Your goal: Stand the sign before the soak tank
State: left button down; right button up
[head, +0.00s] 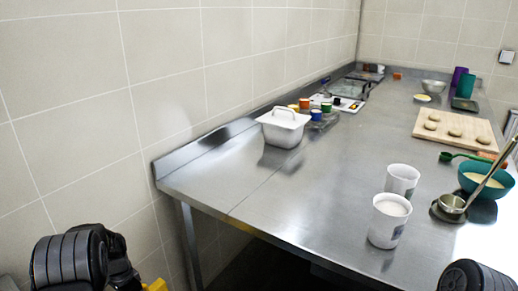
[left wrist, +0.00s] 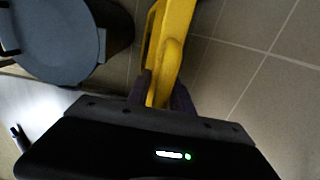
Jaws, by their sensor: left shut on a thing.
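The yellow sign (left wrist: 173,45) stretches up from between the fingers of my left gripper (left wrist: 160,94) in the left wrist view. The gripper is shut on it, and the sign hangs over the tiled floor. Only a small yellow piece of it (head: 155,285) shows at the bottom left of the head view, beside my left arm. The sign's far end is cut off by the frame. I cannot make out the soak tank for sure in either view. My right gripper is out of view; only part of that arm shows at the bottom right.
A steel counter (head: 255,205) runs along the tiled wall. It holds a lidded steel container (head: 283,130), two white tubs (head: 389,222), a teal bowl (head: 486,176) and a wooden board (head: 458,122). A grey rounded object (left wrist: 65,40) is at the wrist view's upper left.

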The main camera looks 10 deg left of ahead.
pick_arm(q)
notch_tip(320, 180, down, 14)
notch_tip(320, 180, up, 6)
jog(key=shift+f+b, duration=0.15)
jog(key=shift+b, duration=0.15)
dwell(0.6)
jog(key=shift+w+d, duration=0.1)
